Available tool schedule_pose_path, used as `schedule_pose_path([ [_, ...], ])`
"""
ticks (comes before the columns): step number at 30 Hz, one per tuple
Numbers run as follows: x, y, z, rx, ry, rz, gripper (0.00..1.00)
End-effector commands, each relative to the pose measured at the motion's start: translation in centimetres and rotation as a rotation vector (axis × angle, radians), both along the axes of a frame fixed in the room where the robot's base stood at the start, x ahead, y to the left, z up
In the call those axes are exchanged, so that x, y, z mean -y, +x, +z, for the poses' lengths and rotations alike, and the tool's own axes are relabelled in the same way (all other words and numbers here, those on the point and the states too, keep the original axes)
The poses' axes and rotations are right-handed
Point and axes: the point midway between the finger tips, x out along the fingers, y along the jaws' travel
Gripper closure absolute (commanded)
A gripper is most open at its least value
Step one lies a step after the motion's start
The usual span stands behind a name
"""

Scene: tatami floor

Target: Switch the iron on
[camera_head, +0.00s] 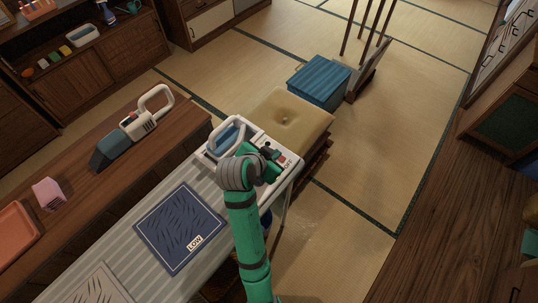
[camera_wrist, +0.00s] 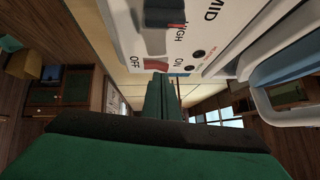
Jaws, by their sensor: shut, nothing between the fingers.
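The iron (camera_head: 226,136), with a pale handle and a blue body, rests on a white base (camera_head: 292,165) at the far end of the ironing board. In the wrist view the base's panel (camera_wrist: 208,38) carries a red switch (camera_wrist: 156,65) between the words OFF and ON. A dark slider (camera_wrist: 155,13) sits beside HIGH and MID. My green gripper (camera_head: 272,156) is over the panel in the head view. In the wrist view its shut, empty fingers (camera_wrist: 162,82) point at the red switch. I cannot tell whether they touch it. The switch's position is unclear.
A striped ironing board (camera_head: 170,262) bears a dark blue cloth (camera_head: 180,228) marked LOW. A wooden counter (camera_head: 75,215) at left holds a handheld vacuum (camera_head: 130,130) and a pink stack (camera_head: 48,193). A tan cushion (camera_head: 290,120) and blue box (camera_head: 318,82) stand beyond. Tatami at right is clear.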

Motion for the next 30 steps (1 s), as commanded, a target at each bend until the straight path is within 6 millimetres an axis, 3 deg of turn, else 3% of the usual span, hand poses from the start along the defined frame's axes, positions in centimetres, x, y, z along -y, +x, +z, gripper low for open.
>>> schedule_pose_path([
  [5,0.4,-0.1,3.2,0.004,0.001,-0.001,1.0],
  [16,-2.4,-5.2,8.6,0.004,0.002,0.005,1.0],
  [30,-2.5,-5.9,9.4,0.004,-0.002,-0.001,1.0],
])
